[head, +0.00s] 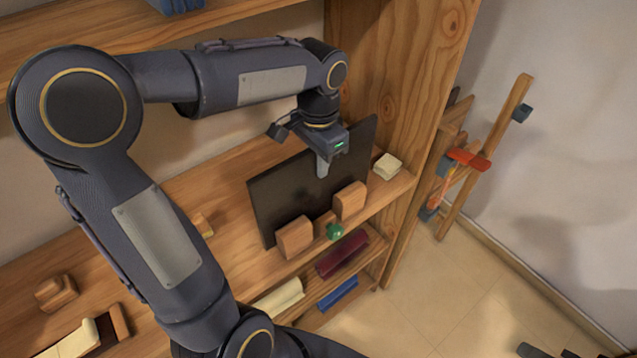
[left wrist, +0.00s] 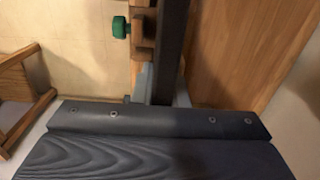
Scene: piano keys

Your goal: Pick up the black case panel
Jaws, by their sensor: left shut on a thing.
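The black case panel (head: 290,195) stands upright and slightly tilted on the wooden shelf, behind two wooden blocks, the left one (head: 295,237) and the right one (head: 350,200). My left gripper (head: 323,166) reaches down from above and is shut on the panel near its upper edge. In the left wrist view the panel (left wrist: 172,45) shows edge-on as a dark vertical strip between the light finger parts of the left gripper (left wrist: 163,88). The panel's lower edge is partly hidden by the blocks. My right gripper is not clearly visible.
A cream block (head: 387,166) lies right of the panel, near the wooden side wall (head: 425,50). A green knob (head: 335,231) sits in front. Dark red (head: 342,254) and blue (head: 338,293) pieces lie below. A wooden rack (head: 470,165) stands at right; the floor there is mostly clear.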

